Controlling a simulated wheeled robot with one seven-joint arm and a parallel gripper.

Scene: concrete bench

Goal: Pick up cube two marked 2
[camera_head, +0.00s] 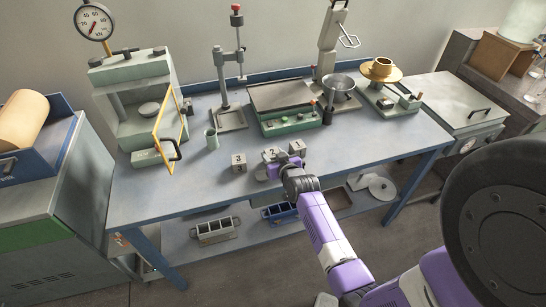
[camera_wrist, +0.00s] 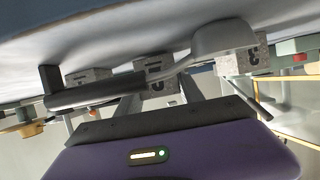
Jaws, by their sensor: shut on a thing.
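Cube two (camera_head: 270,153), a grey concrete block marked 2, is at the front of the bench, in the middle of a row of three cubes. My gripper (camera_head: 276,163) reaches it from the front and is shut on it. In the wrist view, which is upside down, cube two (camera_wrist: 153,68) sits between the fingers, partly hidden by a scoop. Whether it is clear of the bench top I cannot tell.
Cube 3 (camera_head: 238,162) stands left and another cube (camera_head: 297,147) close on the right. A metal scoop (camera_wrist: 225,42) with a dark handle (camera_wrist: 95,92) lies in front of the cubes. The bench (camera_head: 185,190) is bare at front left.

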